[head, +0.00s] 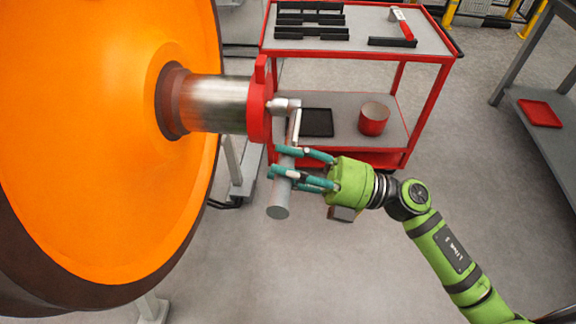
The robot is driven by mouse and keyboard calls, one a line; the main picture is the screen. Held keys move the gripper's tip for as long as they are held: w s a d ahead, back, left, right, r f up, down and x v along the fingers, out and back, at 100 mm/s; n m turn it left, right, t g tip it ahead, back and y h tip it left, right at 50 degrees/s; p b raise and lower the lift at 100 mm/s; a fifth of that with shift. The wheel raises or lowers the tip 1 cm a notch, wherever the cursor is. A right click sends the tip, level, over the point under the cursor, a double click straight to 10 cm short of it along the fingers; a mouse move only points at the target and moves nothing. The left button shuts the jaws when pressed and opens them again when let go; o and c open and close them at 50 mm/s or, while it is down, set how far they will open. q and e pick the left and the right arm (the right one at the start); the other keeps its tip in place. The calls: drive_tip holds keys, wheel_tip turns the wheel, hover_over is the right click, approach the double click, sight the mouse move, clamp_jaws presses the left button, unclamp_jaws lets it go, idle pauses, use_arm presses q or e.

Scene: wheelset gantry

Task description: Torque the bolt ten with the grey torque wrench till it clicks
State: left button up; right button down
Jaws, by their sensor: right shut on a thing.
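The grey torque wrench (279,202) hangs roughly upright, its head (284,104) up at the face of the red end cap (258,107) on the axle end. My right gripper (275,172) is shut around the wrench's grey handle, below the head. The wrench head overlaps the cap's outer face; I cannot tell whether it is seated on a bolt. Bolt ten cannot be made out, as the cap is seen edge-on. My left gripper is not in view.
A large orange wheel (90,130) with a bare metal axle (212,104) fills the left. A red trolley (440,58) stands behind, with black holders on top and a red tin (373,119) and black tray (316,123) below. A grey bench with a red tray (539,113) is at right. The floor between is clear.

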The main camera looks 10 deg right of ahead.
wheel_tip(320, 180, down, 2)
drive_tip(key=shift+s+f+n+b, duration=0.1)
drive_tip(key=shift+f+n+b, duration=0.1)
drive_tip(key=shift+n+b, duration=0.8)
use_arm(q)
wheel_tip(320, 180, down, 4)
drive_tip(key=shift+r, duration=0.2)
use_arm(e)
drive_tip(key=shift+r, duration=0.1)
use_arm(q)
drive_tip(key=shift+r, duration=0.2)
use_arm(e)
drive_tip(key=shift+a, duration=0.2)
drive_tip(key=r+m+p, duration=0.1)
drive_tip(key=r+p, duration=0.1)
drive_tip(key=p, duration=0.1)
drive_tip(key=r+m+p, duration=0.1)
drive_tip(key=r+p, duration=0.1)
drive_tip(key=p, duration=0.1)
drive_tip(key=shift+w+d+m+p, duration=0.1)
drive_tip(key=shift+w+m+p, duration=0.1)
drive_tip(key=shift+m+p, duration=0.2)
drive_tip(key=shift+r+m+t+p, duration=0.2)
drive_tip(key=shift+m+t+p, duration=0.1)
drive_tip(key=shift+p, duration=0.05)
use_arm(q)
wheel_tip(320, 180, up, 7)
use_arm(e)
drive_tip(key=shift+f, duration=0.2)
drive_tip(key=shift+w, duration=0.1)
